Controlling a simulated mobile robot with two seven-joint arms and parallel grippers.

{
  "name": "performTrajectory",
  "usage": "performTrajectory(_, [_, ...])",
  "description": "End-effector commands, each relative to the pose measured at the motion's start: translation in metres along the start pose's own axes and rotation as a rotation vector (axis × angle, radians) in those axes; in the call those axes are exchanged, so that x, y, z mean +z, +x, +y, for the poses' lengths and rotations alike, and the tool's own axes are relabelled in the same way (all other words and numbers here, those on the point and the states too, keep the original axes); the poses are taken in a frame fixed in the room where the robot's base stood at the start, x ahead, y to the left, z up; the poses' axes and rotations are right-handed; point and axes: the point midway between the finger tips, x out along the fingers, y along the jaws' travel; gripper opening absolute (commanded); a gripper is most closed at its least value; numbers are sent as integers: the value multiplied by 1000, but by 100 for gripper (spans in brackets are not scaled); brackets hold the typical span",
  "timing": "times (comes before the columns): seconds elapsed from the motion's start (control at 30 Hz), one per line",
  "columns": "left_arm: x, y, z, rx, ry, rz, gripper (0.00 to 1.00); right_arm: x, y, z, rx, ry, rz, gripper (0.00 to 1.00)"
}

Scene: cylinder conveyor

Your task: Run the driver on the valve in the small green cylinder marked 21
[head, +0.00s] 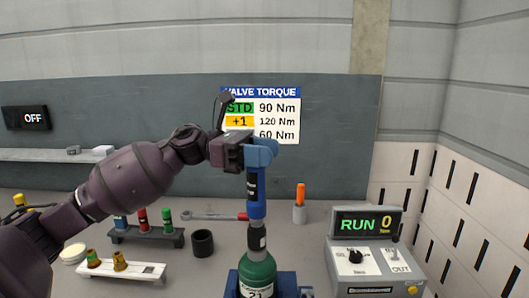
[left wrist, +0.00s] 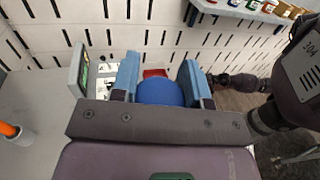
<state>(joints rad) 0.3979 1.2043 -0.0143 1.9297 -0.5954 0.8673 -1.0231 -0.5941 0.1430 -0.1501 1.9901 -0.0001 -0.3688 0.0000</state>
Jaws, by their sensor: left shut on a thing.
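My left gripper (head: 245,150) is shut on the head of the blue driver (head: 257,197), which hangs upright below it. The left wrist view shows the driver's round blue top (left wrist: 160,92) between the two fingers. The driver's dark lower end (head: 257,238) is over the top of the small green cylinder (head: 257,270), whose white label reads 21. The valve is hidden there, and I cannot tell how fully the driver sits on it. The cylinder stands in a blue holder (head: 287,283). No fingers of my right gripper can be made out.
A control box (head: 372,262) at right has a display reading RUN 0 Nm. A torque sign (head: 270,105) hangs behind my gripper. A wall display (head: 26,118) reads OFF.

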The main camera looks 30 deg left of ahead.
Motion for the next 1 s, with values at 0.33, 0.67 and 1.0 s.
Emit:
performTrajectory(0.33, [-1, 0, 0, -1, -1, 0, 0, 12, -4, 0, 2, 3, -20, 59])
performTrajectory(0.67, [-3, 0, 0, -1, -3, 0, 0, 12, -1, 0, 1, 2, -19, 59])
performTrajectory(1.0, [-3, 0, 0, -1, -3, 1, 0, 8, 4, -1, -1, 0, -7, 59])
